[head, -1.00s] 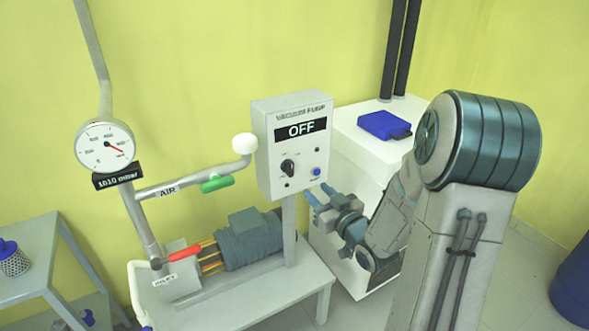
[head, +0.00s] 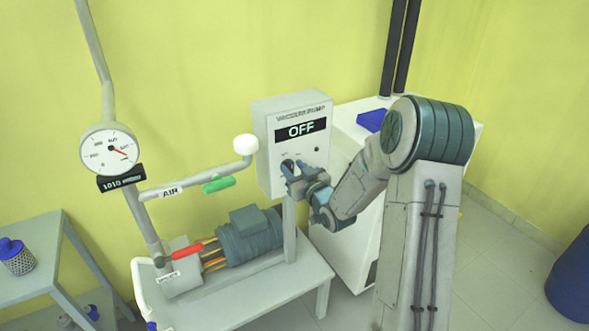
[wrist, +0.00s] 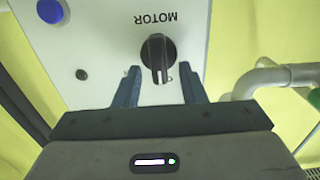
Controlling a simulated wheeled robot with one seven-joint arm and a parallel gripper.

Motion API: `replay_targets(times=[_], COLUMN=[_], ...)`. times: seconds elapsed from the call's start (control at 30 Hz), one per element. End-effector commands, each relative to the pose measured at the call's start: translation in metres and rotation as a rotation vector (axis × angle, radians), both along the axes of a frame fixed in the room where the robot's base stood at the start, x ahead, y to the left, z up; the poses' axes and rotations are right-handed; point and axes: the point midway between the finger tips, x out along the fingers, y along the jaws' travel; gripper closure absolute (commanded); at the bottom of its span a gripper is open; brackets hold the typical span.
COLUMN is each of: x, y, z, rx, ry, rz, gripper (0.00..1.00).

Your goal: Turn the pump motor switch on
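The vacuum pump control box (head: 266,146) stands on a post above the pump bench, and its display (head: 301,129) reads OFF. The black motor switch (wrist: 157,54) is a rotary knob on the box's front, under an upside-down MOTOR label in the wrist view. In the head view the knob (head: 287,165) is partly covered by my gripper. My gripper (wrist: 157,82) is open, with one finger on each side of the knob in the picture. I cannot tell whether the fingers touch the knob or the panel.
A blue button (wrist: 50,11) sits beside the knob on the panel. Left of the box are the AIR pipe with a green handle (head: 217,185), a pressure gauge (head: 109,149) and a red handle (head: 187,249). The pump motor (head: 250,236) is below.

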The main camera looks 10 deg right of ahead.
Motion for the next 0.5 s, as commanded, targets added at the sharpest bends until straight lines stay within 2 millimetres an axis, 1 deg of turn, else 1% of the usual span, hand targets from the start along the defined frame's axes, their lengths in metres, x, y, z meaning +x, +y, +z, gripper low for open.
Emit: replay_targets(times=[0.03,0.07,0.1,0.17,0.2,0.5], x=[-0.0002,-0.0002,-0.0002,-0.0003,-0.0003,-0.0004], y=[-0.0001,-0.0001,-0.0001,-0.0002,-0.0001,-0.0005], z=[0.0000,0.0000,0.0000,0.0000,0.0000,-0.0006], rx=[0.000,0.000,0.000,0.000,0.000,0.019], ry=[0.000,0.000,0.000,0.000,0.000,0.006], rz=[0.000,0.000,0.000,0.000,0.000,0.000], gripper=[0.63,0.68,0.79,0.96,1.00,1.00])
